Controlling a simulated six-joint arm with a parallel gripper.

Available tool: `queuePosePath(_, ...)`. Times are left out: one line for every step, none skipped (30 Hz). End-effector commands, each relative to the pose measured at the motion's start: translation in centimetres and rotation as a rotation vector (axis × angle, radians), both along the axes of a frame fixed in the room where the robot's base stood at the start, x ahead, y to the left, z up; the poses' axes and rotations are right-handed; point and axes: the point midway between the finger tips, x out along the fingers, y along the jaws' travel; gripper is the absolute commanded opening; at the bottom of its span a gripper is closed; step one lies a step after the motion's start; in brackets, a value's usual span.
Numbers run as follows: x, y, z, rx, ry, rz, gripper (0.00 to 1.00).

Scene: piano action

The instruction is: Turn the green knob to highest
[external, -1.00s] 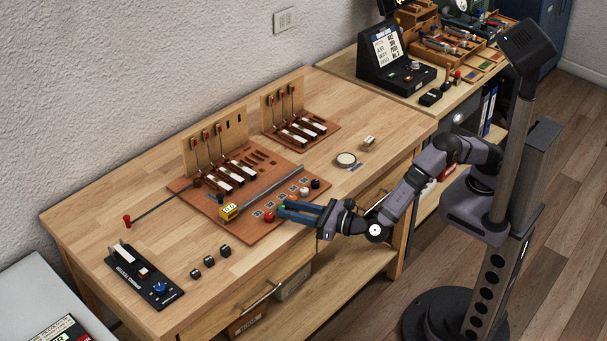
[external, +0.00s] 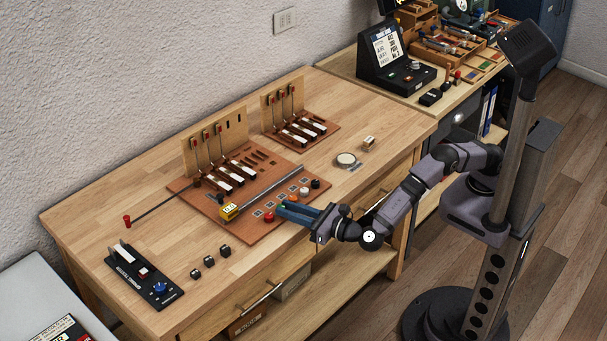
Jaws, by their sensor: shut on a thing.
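My gripper (external: 283,209) reaches in from the right over the front edge of the brown board (external: 250,236). Its long blue-grey fingers are shut on a knob in the row along that edge, between the red knob (external: 269,217) and the orange knob (external: 292,198). This fits the place of the green knob, but the fingers hide it almost fully, so its colour and pointer cannot be read.
A white knob (external: 304,192) and a black knob (external: 315,184) continue the row. A yellow gauge block (external: 229,211) sits by a metal rail (external: 268,191). Small black cubes (external: 209,261) and a black control panel (external: 140,275) lie left.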

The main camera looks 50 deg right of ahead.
Motion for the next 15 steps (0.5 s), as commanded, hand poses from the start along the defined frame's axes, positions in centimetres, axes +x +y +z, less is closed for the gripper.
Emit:
queuePosePath(0.01, 0.22, 0.17, 0.006, -0.004, -0.016, 0.0)
queuePosePath(0.02, 0.3, 0.25, 0.007, -0.005, -0.026, 0.0)
queuePosePath(0.03, 0.32, 0.24, 0.008, -0.006, -0.041, 0.0)
queuePosePath(0.04, 0.37, 0.29, 0.007, -0.007, -0.052, 0.0)
queuePosePath(0.05, 0.41, 0.31, 0.007, -0.006, -0.061, 0.0)
queuePosePath(0.06, 0.44, 0.27, 0.007, -0.006, -0.074, 0.0)
queuePosePath(0.05, 0.46, 0.32, 0.007, -0.008, -0.084, 0.0)
queuePosePath(0.04, 0.49, 0.32, 0.006, -0.008, -0.093, 0.0)
queuePosePath(0.03, 0.51, 0.3, 0.007, -0.006, -0.104, 0.0)
queuePosePath(0.02, 0.52, 0.35, 0.007, -0.006, -0.112, 0.0)
queuePosePath(0.0, 0.51, 0.32, 0.006, -0.006, -0.119, 0.0)
queuePosePath(-0.03, 0.49, 0.32, 0.006, -0.004, -0.128, 0.0)
queuePosePath(-0.04, 0.5, 0.34, 0.005, -0.003, -0.133, 0.0)
queuePosePath(-0.06, 0.49, 0.35, 0.006, -0.002, -0.137, 0.0)
queuePosePath(-0.08, 0.49, 0.32, 0.006, -0.001, -0.141, 0.0)
